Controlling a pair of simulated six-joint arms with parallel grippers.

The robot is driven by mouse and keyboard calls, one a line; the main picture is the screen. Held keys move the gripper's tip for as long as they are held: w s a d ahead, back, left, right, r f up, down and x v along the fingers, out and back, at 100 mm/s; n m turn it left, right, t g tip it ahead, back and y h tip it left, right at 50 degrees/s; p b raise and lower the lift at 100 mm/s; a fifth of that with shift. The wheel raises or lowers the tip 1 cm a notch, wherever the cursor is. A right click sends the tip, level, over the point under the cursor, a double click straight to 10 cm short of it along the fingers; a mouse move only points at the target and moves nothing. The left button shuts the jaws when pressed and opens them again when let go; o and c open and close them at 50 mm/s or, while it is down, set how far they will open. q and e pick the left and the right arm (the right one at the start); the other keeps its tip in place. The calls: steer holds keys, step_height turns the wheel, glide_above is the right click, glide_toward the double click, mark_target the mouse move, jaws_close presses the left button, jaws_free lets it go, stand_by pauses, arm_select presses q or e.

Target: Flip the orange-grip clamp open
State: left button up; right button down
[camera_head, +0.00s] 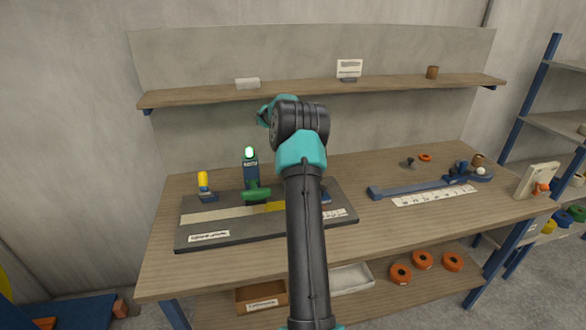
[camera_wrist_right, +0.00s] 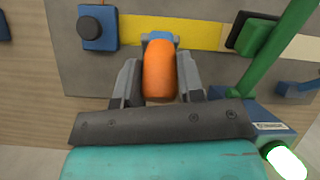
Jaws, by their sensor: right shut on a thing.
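The orange grip (camera_wrist_right: 160,72) of the clamp stands between the two grey fingers of my right gripper (camera_wrist_right: 160,84) in the right wrist view. The fingers are shut on the grip from both sides. The clamp's blue base shows just beyond the grip, over the yellow strip (camera_wrist_right: 195,33). In the head view my arm covers the orange-grip clamp and my right gripper. The dark board (camera_head: 190,238) under the clamp shows on both sides of the arm. My left gripper is not in view.
The green lever (camera_wrist_right: 270,58) stands close to the right finger. A blue bar fixture (camera_head: 415,188) lies on the right; the bench front is mostly clear.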

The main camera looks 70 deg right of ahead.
steer(key=c, duration=0.8)
jaws_free()
steer(key=shift+r, duration=0.15)
steer(key=shift+r, duration=1.6)
steer(key=s+a, duration=0.1)
steer(key=a, duration=0.4)
steer(key=s+a+r, duration=0.1)
steer(key=s+a, duration=0.1)
steer(key=a, duration=0.3)
steer(key=s+a, duration=0.2)
steer(key=a, duration=0.3)
steer(key=shift+s+r, duration=0.25)
